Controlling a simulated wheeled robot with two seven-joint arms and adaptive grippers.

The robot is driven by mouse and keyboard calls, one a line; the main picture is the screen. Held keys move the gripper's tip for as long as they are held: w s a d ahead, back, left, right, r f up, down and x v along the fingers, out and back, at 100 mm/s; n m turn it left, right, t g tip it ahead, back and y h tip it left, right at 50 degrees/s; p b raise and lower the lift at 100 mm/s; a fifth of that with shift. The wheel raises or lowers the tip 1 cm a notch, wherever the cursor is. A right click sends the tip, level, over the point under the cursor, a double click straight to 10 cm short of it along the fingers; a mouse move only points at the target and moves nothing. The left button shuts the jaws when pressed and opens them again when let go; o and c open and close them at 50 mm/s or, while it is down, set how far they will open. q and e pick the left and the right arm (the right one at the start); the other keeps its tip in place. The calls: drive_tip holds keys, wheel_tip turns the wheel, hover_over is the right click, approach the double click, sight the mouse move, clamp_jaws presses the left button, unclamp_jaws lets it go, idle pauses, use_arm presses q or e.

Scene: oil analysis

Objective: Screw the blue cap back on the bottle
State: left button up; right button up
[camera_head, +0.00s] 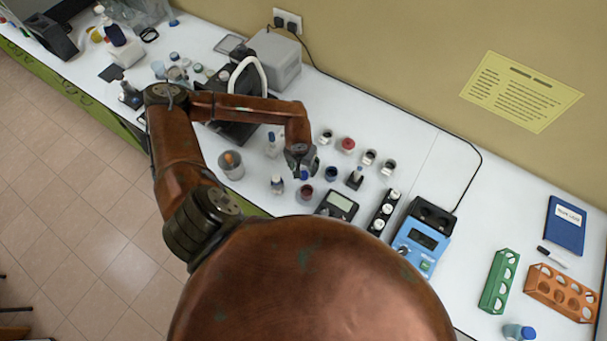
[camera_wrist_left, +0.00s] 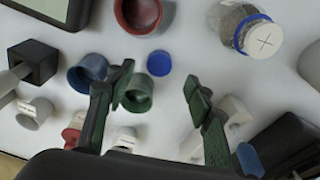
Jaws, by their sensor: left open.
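A small blue cap (camera_wrist_left: 159,63) lies on the white table, between and beyond the fingertips of my left gripper (camera_wrist_left: 157,93) in the wrist view. In the head view the cap (camera_head: 304,175) shows just below the left gripper (camera_head: 300,158). The left gripper is open with nothing held. A clear bottle with grey contents (camera_wrist_left: 238,20), a blue collar and a white top marked with a cross stands apart from the cap, beyond the right finger. That bottle shows in the head view (camera_head: 277,185), left of the cap. My right gripper is not in view.
Close around are a dark red cup (camera_wrist_left: 138,14), a blue cup (camera_wrist_left: 88,72), a green cup (camera_wrist_left: 138,96) by the left finger and a black block (camera_wrist_left: 33,62). A display device (camera_head: 338,205) and blue instrument (camera_head: 421,240) stand right. A grey beaker (camera_head: 231,165) stands left.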

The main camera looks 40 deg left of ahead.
sight(304, 175)
use_arm(q)
drive_tip(key=f, duration=0.1)
drive_tip(key=f+p, duration=0.1)
drive_tip(key=f, duration=0.1)
drive_tip(key=f+p, duration=0.1)
drive_tip(key=shift+w+f, duration=0.35)
drive_tip(key=shift+a+f, duration=0.1)
drive_tip(key=shift+f, duration=0.15)
drive_tip(key=c, duration=0.8)
